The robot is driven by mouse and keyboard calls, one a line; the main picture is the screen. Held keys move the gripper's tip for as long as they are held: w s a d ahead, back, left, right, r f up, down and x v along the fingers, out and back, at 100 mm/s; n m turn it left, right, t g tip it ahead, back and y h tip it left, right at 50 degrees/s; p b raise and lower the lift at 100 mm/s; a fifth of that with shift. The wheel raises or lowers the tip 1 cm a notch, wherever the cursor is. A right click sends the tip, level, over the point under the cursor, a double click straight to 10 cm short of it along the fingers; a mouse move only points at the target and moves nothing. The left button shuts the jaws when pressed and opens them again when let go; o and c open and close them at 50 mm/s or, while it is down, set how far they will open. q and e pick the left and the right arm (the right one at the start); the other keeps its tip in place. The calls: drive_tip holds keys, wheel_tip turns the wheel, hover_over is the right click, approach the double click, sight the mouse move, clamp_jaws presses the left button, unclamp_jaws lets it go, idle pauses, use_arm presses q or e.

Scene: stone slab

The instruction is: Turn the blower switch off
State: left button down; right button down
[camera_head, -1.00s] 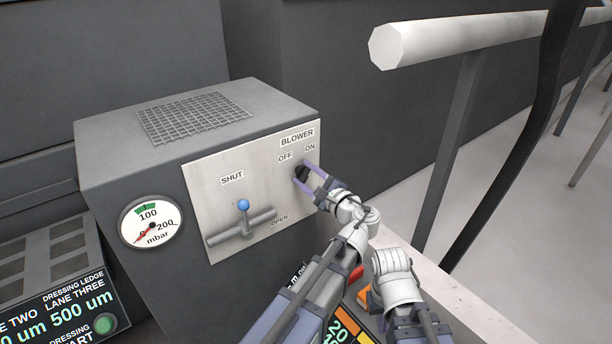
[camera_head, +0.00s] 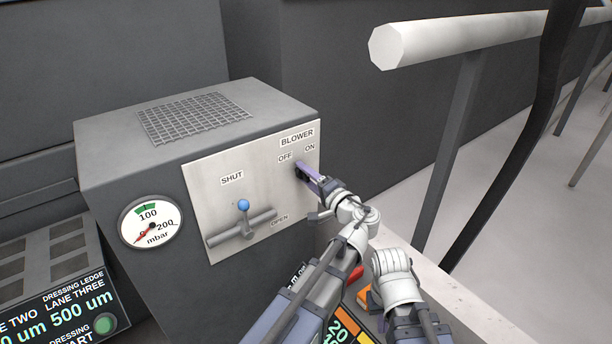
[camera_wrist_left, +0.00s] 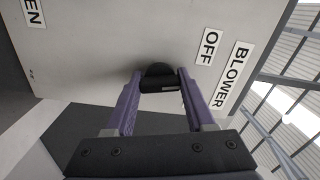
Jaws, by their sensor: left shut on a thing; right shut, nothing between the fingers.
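The blower switch is a black knob (camera_wrist_left: 160,78) on the pale panel, between the fingers of my left gripper in the left wrist view (camera_wrist_left: 160,90). The left gripper (camera_head: 302,168) is shut on the knob, with a finger on each side. In the head view the fingers mostly hide the knob below the OFF label (camera_head: 286,157) and ON label (camera_head: 310,147). I cannot tell which setting it points to. My right arm shows at the lower right of the head view, but its gripper fingers do not.
A blue-tipped lever (camera_head: 243,205) sits between SHUT and OPEN on the same panel (camera_head: 205,180). A pressure gauge (camera_head: 150,222) is to its left. A pale handrail (camera_head: 450,38) runs along the upper right. A lit display (camera_head: 55,305) is at the lower left.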

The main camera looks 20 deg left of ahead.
use_arm(q)
drive_tip(key=n, duration=0.4)
drive_tip(key=shift+n, duration=0.7)
drive_tip(key=shift+c, duration=1.2)
unclamp_jaws()
